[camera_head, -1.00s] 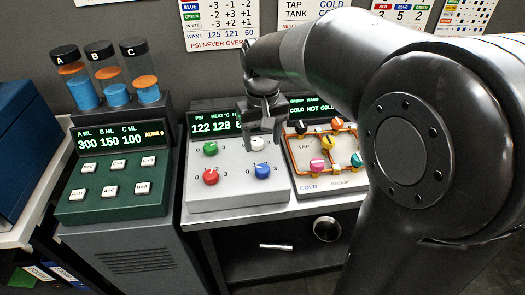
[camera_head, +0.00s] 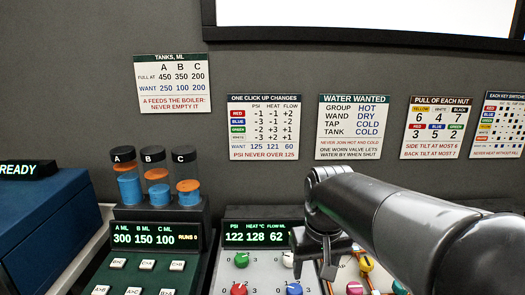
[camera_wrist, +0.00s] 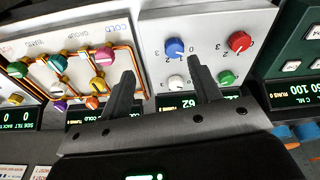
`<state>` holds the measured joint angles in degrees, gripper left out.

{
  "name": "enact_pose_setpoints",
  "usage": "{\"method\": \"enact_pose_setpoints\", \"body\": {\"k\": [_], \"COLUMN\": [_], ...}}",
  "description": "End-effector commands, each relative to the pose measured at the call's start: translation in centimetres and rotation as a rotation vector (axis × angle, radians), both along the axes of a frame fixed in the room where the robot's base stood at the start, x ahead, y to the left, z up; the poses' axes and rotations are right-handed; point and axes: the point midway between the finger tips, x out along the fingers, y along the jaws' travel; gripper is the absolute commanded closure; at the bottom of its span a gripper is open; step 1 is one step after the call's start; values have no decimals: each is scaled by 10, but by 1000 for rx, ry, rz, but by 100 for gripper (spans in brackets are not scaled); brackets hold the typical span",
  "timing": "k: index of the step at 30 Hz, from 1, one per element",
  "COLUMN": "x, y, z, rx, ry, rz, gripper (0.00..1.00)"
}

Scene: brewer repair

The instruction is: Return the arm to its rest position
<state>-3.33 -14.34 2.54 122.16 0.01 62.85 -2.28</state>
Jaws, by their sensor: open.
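My gripper (camera_head: 327,258) is at the end of my arm, above the seam between the knob panel (camera_head: 262,272) and the pipe panel (camera_head: 330,288). In the wrist view its two fingers (camera_wrist: 160,88) are apart with nothing between them. The fingers reach over the knob panel's white knob (camera_wrist: 177,82) and the pipe panel's edge. In the head view the arm comes in from the right and hides much of the pipe panel. I cannot tell whether a fingertip touches anything.
The green tank console (camera_head: 157,237) with tubes A, B and C stands to the left. A blue box (camera_head: 45,220) is further left. Wall charts, such as the click-changes chart (camera_head: 263,127), hang behind. The space above the panels is free.

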Motion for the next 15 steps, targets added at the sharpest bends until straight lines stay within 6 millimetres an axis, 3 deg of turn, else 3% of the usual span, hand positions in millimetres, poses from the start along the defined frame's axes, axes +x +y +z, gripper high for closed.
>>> {"method": "enact_pose_setpoints", "body": {"k": [9,15], "x": [-74,-106], "y": [-26,-35], "z": [5,-3], "rx": [21,34], "ry": [-196,-289], "rz": [-83,-121], "gripper": [43,43]}}
